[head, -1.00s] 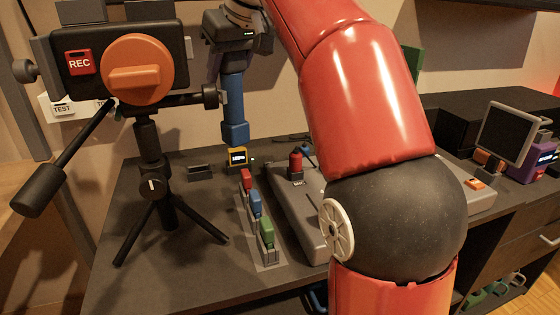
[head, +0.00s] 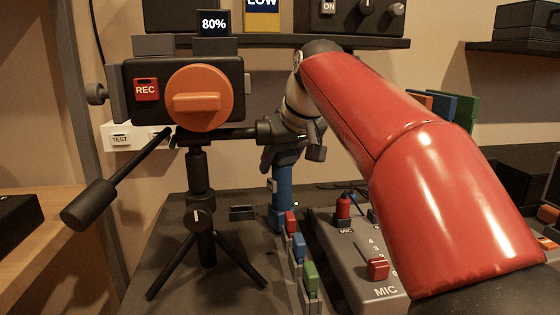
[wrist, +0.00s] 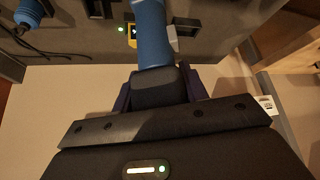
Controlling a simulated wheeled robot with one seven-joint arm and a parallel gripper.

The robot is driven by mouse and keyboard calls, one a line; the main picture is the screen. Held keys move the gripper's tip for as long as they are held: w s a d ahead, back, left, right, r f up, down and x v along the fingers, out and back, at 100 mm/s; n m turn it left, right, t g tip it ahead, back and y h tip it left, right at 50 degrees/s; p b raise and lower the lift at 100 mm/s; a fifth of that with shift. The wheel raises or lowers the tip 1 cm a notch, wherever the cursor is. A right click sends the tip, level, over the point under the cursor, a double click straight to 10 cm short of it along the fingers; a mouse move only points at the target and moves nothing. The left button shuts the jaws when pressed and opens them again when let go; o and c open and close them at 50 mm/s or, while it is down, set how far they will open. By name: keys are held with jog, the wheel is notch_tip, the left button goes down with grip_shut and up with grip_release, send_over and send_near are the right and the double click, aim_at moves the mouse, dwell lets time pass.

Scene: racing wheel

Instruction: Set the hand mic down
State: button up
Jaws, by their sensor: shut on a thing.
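The hand mic shows as a blue upright cylinder (head: 282,198) in the head view. My gripper (head: 284,160) is shut on its upper part and holds it over the desk, behind the row of coloured blocks. Its lower end is partly hidden behind the red block, so I cannot tell if it touches the desk. In the wrist view the blue mic (wrist: 152,38) extends from between the fingers of my gripper (wrist: 155,88). A small yellow-edged box (wrist: 131,38) shows right beside the mic there.
Red, blue and green blocks (head: 299,246) stand in a row near the mic. A grey console (head: 362,262) marked MIC is to the right. A camera on a tripod (head: 198,200) stands left. A shelf (head: 300,40) runs above. Bare desk (head: 228,240) lies between tripod and blocks.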

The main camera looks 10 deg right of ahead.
jog(key=shift+f, duration=0.15)
jog(key=o, duration=1.4)
